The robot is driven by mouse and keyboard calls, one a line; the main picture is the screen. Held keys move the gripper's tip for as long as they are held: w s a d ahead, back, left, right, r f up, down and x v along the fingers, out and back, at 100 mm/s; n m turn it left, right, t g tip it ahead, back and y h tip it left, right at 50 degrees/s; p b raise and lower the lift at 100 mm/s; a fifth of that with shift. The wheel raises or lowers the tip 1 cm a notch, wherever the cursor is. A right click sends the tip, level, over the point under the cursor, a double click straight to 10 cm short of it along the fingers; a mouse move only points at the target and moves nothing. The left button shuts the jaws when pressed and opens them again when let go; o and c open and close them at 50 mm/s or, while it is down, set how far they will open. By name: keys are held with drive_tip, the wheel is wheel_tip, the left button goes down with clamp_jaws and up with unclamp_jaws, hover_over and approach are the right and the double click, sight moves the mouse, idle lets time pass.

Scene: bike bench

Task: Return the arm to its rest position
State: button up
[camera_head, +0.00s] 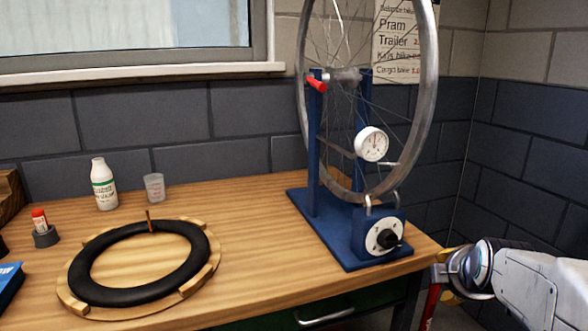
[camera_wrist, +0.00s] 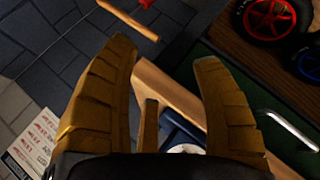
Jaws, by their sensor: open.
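My gripper (camera_wrist: 165,52) is open, with two ridged yellow-brown fingers spread apart in the wrist view. I see nothing held between them. The wooden bench edge and part of a blue base show beyond the fingers. In the head view my arm (camera_head: 535,285) reaches in from the lower right, and its wrist end is just off the bench's right front corner. The fingers are mostly hidden in that view.
The bench (camera_head: 255,285) bears a blue truing stand (camera_head: 313,160) with a wheel (camera_head: 428,90), near the arm. A black tyre (camera_head: 100,290) lies on a wooden ring at left. A bottle (camera_head: 104,185) and cup (camera_head: 154,187) stand behind. A drawer handle (camera_wrist: 292,130) shows below.

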drive_tip(key=s+a+r+m+g+y+p, duration=0.1)
drive_tip(key=s+a+r+m+g+p, duration=0.1)
drive_tip(key=s+p, duration=0.5)
drive_tip(key=s+a+r+m+g+y+p, duration=0.1)
drive_tip(key=s+a+r+m+p, duration=0.4)
drive_tip(key=s+a+r+p, duration=0.2)
drive_tip(key=s+a+r+m+g+y+p, duration=0.1)
drive_tip(key=s+a+r+m+g+p, duration=0.1)
drive_tip(key=s+a+r+p, duration=0.3)
drive_tip(key=shift+s+r+m+g+p, duration=0.3)
drive_tip(key=shift+s+r+m+p, duration=0.4)
drive_tip(key=shift+s+r+p, duration=1.3)
drive_tip(key=shift+s+a+f, duration=0.1)
drive_tip(key=shift+s+f, duration=0.35)
drive_tip(key=shift+s, duration=0.15)
